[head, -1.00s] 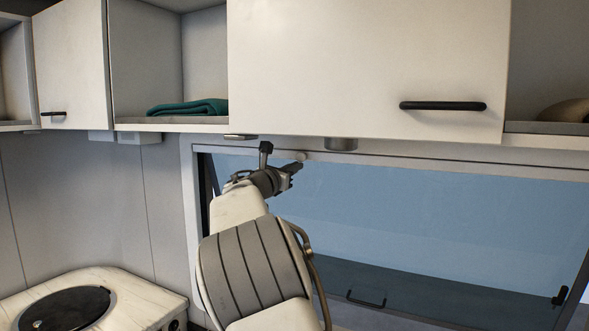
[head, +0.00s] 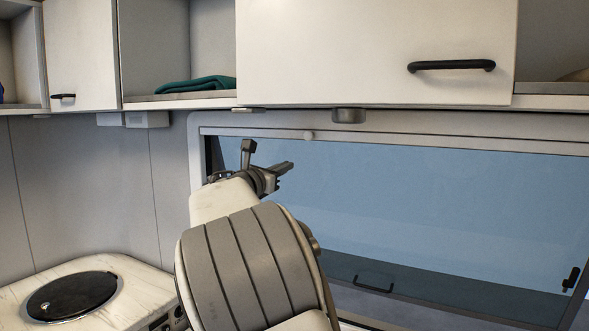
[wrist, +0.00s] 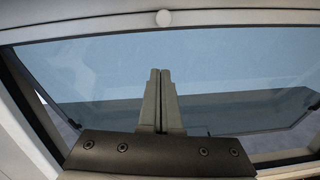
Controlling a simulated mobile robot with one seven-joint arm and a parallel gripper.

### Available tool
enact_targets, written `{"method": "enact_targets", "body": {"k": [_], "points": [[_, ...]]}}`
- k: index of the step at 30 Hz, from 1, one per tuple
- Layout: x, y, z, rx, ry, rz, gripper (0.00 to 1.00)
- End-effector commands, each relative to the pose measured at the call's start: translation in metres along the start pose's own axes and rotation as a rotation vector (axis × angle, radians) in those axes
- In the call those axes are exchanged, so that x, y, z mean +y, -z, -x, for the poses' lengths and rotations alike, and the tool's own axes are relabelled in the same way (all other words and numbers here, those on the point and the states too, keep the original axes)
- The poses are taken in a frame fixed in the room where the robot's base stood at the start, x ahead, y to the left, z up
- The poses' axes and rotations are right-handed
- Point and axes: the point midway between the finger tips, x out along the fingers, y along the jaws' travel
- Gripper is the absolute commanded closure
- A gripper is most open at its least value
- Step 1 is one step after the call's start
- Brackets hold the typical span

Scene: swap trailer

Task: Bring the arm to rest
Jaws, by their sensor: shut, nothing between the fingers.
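My gripper (head: 289,166) is raised in front of the upper left part of the window (head: 420,215), below the wall cabinets. In the wrist view my gripper (wrist: 161,73) points at the window (wrist: 230,65). Its two fingers lie side by side, shut, with nothing between them. In the head view my arm rises from the bottom middle and hides the window's lower left corner.
A closed cabinet door (head: 370,45) with a black handle (head: 451,66) hangs above the window. A green folded cloth (head: 198,85) lies in an open shelf. A counter with a round black lid (head: 72,296) stands at lower left.

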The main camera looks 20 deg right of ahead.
Motion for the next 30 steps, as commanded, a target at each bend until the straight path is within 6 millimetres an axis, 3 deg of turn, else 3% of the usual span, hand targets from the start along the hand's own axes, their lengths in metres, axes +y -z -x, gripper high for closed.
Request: {"method": "enact_targets", "body": {"k": [3,8,11,17,24,30], "points": [[0.000,0.001,0.016,0.001,-0.001,-0.001,1.00],[-0.007,0.002,0.023,0.016,0.011,-0.021,1.00],[-0.032,0.007,0.021,0.079,0.055,-0.110,1.00],[-0.122,0.038,0.035,0.319,0.246,-0.491,1.00],[-0.205,0.077,0.103,0.574,0.527,-0.984,1.00],[-0.249,0.101,0.183,0.727,0.783,-1.354,1.00]]}}
